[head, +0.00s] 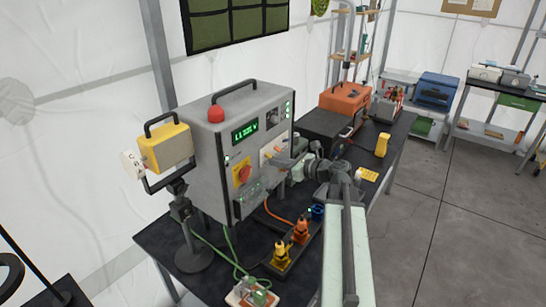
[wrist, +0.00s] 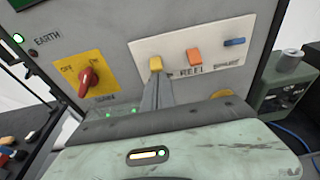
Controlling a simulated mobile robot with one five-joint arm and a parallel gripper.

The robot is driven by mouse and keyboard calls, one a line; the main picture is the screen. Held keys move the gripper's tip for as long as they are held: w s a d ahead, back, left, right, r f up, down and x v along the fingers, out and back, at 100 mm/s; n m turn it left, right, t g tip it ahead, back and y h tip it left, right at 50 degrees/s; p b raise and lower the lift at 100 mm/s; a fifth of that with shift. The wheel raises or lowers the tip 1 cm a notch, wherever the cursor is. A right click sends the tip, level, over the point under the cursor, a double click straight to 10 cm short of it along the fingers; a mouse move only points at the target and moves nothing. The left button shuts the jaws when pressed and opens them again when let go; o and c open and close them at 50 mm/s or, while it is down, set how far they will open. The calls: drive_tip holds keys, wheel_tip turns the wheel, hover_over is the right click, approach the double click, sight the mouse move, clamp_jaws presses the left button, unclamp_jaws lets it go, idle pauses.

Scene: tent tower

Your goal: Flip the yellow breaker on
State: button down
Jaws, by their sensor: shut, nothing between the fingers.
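The yellow breaker (wrist: 155,64) is a small lever at the left end of a white plate (wrist: 215,31) on the grey panel. An orange breaker (wrist: 194,56) and a blue breaker (wrist: 234,42) are to its right. My gripper (wrist: 157,80) is shut and empty, its fingertips just below the yellow breaker in the wrist view; I cannot tell whether they touch it. The fingers hide the label under it. In the head view my gripper (head: 277,161) is at the front of the grey power cabinet (head: 212,147).
A red rotary knob (wrist: 88,80) on a yellow plate is left of the breakers. A red button (head: 216,114) tops the cabinet. Yellow and orange plugs (head: 281,254) stand on the dark table below. An orange case (head: 345,98) is behind. Floor at the right is clear.

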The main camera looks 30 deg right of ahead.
drive_tip(key=a+r+g+p, duration=0.1)
drive_tip(key=p, duration=0.2)
drive_tip(key=shift+w+a+r, duration=0.1)
drive_tip(key=shift+w, duration=0.05)
drive_tip(key=shift+d+f+h+b, duration=0.3)
drive_tip(key=shift+d+b, duration=0.05)
drive_tip(key=shift+s+d, duration=0.25)
drive_tip(key=shift+d, duration=0.1)
drive_tip(key=shift+r+p, duration=0.85)
drive_tip(key=shift+w, duration=0.1)
